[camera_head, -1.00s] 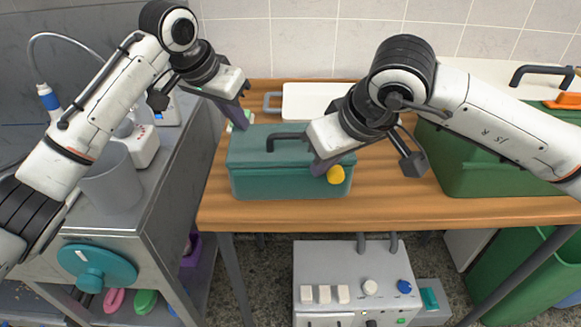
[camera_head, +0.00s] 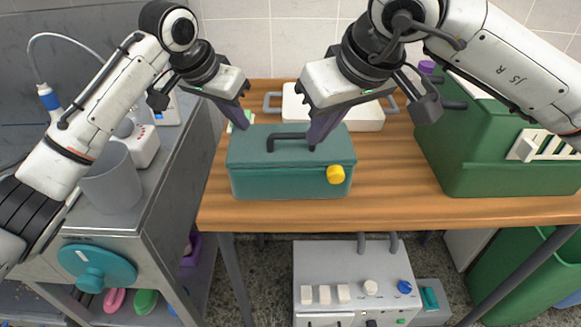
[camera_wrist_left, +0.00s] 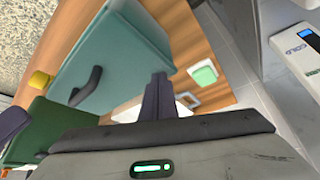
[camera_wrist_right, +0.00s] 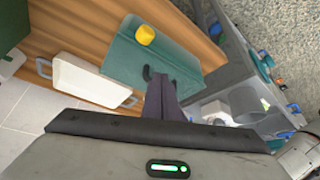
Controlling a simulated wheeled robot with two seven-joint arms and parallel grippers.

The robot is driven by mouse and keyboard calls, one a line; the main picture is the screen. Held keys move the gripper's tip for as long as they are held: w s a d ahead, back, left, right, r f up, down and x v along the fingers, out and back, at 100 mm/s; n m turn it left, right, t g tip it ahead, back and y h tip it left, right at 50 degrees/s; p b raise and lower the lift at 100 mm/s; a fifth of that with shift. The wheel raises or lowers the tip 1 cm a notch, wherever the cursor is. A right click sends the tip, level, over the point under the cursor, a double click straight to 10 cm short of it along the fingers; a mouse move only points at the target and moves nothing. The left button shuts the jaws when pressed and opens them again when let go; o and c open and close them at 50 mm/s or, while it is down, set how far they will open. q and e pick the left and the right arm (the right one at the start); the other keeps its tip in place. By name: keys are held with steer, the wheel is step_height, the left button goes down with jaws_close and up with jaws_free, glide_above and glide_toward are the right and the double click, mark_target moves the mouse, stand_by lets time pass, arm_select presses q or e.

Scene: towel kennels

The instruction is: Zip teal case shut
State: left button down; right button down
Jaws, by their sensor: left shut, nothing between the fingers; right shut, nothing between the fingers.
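The teal case (camera_head: 280,184) sits on the wooden table with its lid down and its dark handle on top. A yellow pull tab (camera_head: 335,174) is at the right end of its front seam. My left gripper (camera_head: 241,124) is shut and empty above the case's back left corner. My right gripper (camera_head: 313,146) is shut and empty, over or just above the right part of the lid; I cannot tell if it touches. The case also shows in the left wrist view (camera_wrist_left: 120,50) and the right wrist view (camera_wrist_right: 160,62), with the yellow tab (camera_wrist_right: 145,35) clear of both grippers.
A white tray (camera_head: 368,118) with grey handles lies behind the case. A large green bin (camera_head: 490,150) stands on the table's right. A small green and white item (camera_wrist_left: 204,73) lies by the case's back left. The wooden table (camera_head: 400,190) is clear between case and bin.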

arm_select(q)
step_height(320, 180, up, 7)
stand_by(1.1)
stand_by(0.3)
